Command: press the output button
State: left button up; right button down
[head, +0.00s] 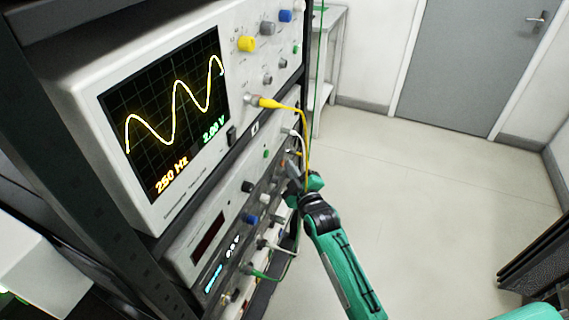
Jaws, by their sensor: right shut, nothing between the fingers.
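My right gripper (292,172) is shut and empty. Its arm comes in from the bottom right, and the fingertips are close to the right part of the instrument (178,255) under the oscilloscope. I cannot tell whether they touch its panel. I cannot tell which control is the output button; labels are too small to read, and the gripper hides part of the panel. My left gripper is not in view.
The oscilloscope (90,92) above shows a yellow sine wave. A yellow cable (290,106) hangs from it close to my gripper; white and green (262,275) cables hang lower. A dark rack post (70,150) stands at left.

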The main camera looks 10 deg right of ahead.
jog(key=shift+s+d, duration=0.3)
jog(key=shift+d, duration=0.1)
jog(key=shift+d+p, duration=0.1)
jog(key=shift+p, duration=0.25)
jog(key=s+d+p, duration=0.1)
jog(key=d, duration=0.1)
jog(key=s+d+p, duration=0.1)
jog(key=s+d, duration=0.1)
jog(key=shift+s+d, duration=0.2)
jog(key=shift+d, duration=0.2)
